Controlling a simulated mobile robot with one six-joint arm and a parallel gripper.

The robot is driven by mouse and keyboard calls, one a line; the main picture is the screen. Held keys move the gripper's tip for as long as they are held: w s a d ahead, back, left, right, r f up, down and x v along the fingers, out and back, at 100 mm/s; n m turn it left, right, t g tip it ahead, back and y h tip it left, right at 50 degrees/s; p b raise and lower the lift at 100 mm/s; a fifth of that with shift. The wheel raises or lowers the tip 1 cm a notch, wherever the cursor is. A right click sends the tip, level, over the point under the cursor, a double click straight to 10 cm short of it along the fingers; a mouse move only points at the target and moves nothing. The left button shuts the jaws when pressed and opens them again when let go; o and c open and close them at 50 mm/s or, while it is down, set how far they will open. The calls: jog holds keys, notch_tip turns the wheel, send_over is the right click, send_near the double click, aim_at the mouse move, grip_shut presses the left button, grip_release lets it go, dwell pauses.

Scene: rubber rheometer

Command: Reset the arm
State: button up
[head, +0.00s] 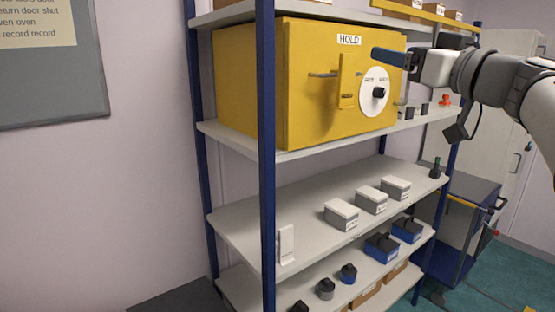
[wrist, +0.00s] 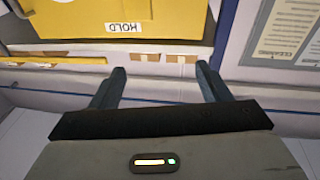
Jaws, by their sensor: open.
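My gripper (head: 392,57) is at the upper right in the head view, beside the front of a yellow box (head: 300,85) on the shelf. In the wrist view my gripper (wrist: 160,82) shows two dark fingers spread apart with nothing between them. The yellow box also shows in the wrist view (wrist: 60,18), upside down, with its HOLD label (wrist: 123,28). On its front are a handle bar and a white dial (head: 374,92) with a black knob. I cannot tell whether my gripper touches the box; no contact shows.
The blue-posted shelf rack (head: 266,180) holds grey lidded boxes (head: 341,214), blue boxes (head: 381,247) and small dark weights or jars. A grey cabinet (head: 492,80) and a blue cart (head: 465,215) stand at the right. A grey board (head: 55,95) hangs on the left wall.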

jog(key=d+f+m+g+h, duration=0.25)
jog(key=f+m+h, duration=0.35)
jog(key=f, duration=0.5)
jog(key=d+f+m+g+h, duration=0.1)
jog(key=d+f+m+h, duration=0.25)
jog(key=f+h, duration=0.6)
jog(key=s+a+f+n+g+y, duration=0.2)
jog(key=s+a+f+g, duration=0.3)
jog(key=s+f, duration=0.4)
jog(key=s+a+f+n+g+y, duration=0.1)
jog(key=s+a+f+g+y, duration=0.3)
jog(key=f, duration=1.2)
jog(key=s+a+g, duration=0.2)
jog(key=s+a, duration=0.1)
jog(key=s, duration=0.1)
jog(key=shift+s+n, duration=0.35)
jog(key=shift+y, duration=0.25)
